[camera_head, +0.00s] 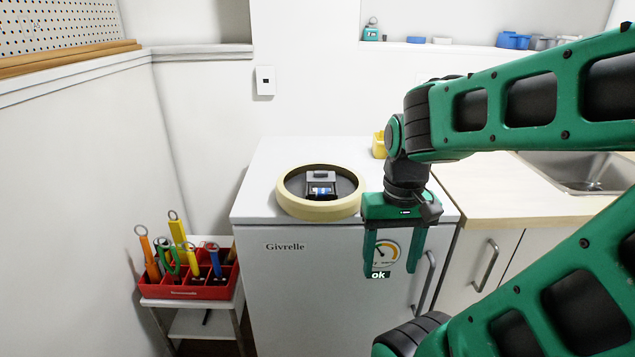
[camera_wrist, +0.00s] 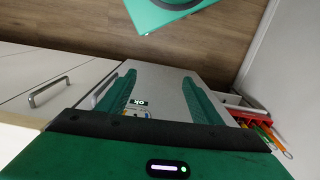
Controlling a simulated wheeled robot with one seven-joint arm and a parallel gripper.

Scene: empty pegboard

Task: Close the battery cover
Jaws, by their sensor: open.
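A small dark device (camera_head: 322,191) sits in a round tray with a cream rim (camera_head: 322,211) on top of the white fridge. A grey flap, which looks like the battery cover (camera_head: 321,175), stands raised at the device's back edge, with a blue and white part showing in front of it. My gripper (camera_head: 392,272) is open and empty, fingers pointing down, in front of the fridge's front face, to the right of the tray and apart from it. In the wrist view my gripper (camera_wrist: 158,80) has the fridge door between its fingers; the device is not seen there.
The white fridge (camera_head: 300,285) bears a gauge sticker (camera_head: 385,253) behind my fingers. A yellow container (camera_head: 379,145) stands at its back right. A red tool caddy (camera_head: 190,289) is at the left; a counter with a sink (camera_head: 585,172) is at the right.

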